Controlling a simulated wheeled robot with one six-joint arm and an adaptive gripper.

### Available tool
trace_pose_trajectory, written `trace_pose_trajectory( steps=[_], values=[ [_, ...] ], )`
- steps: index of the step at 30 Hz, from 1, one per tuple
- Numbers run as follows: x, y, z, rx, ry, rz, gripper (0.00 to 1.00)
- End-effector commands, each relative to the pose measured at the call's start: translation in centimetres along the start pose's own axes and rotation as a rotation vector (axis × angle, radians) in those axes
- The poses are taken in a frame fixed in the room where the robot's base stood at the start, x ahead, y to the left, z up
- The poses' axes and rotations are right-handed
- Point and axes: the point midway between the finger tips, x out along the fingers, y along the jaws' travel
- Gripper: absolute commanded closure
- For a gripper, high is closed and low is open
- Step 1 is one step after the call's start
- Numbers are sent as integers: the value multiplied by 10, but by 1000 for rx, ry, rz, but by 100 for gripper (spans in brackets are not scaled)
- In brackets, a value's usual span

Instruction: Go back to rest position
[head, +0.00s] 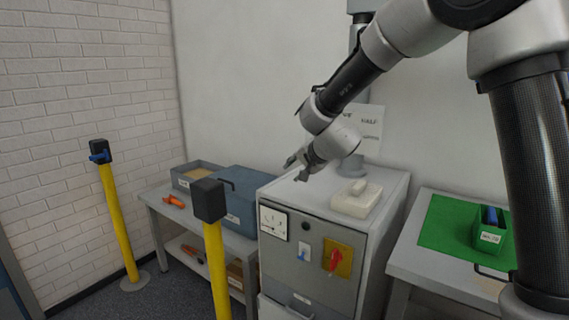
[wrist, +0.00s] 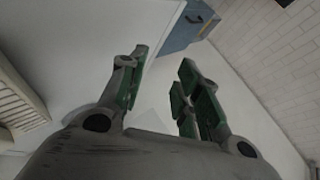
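My gripper (head: 298,168) is raised above the grey battery cycler cabinet (head: 310,255), near the top's left side, and points left in the head view. In the wrist view my gripper (wrist: 158,88) has its two green-padded fingers spread apart with nothing between them. The cabinet front has a white socket plate (head: 273,223), a small blue-and-white switch (head: 304,250) and a red handle (head: 336,260) on a yellow plate. A pale block-shaped item (head: 357,199) lies on the cabinet top, apart from my gripper.
Two yellow posts (head: 118,225) with black heads stand at the left and in front. A low bench (head: 155,200) carries a blue box (head: 240,190) and a grey tray (head: 195,178). At right, a table has a green mat (head: 450,225) and green bin (head: 490,238).

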Motion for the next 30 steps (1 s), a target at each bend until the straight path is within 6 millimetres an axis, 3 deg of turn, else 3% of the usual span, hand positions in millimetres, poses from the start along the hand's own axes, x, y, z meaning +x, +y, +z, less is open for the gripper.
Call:
trace_pose_trajectory(
  steps=[1, 6, 12, 15, 18, 21, 25, 30],
  values=[
    [-33, 17, 10, -116, -109, 28, 67],
    [-149, 101, 33, -463, -416, 176, 67],
    [-286, 202, 30, -693, -594, 383, 67],
    [-347, 244, 26, -742, -597, 483, 67],
    [-383, 266, 20, -750, -524, 528, 67],
    [-403, 271, 16, -730, -438, 526, 67],
    [-418, 269, 9, -708, -359, 520, 67],
    [-422, 270, 6, -693, -345, 525, 67]
  ],
)
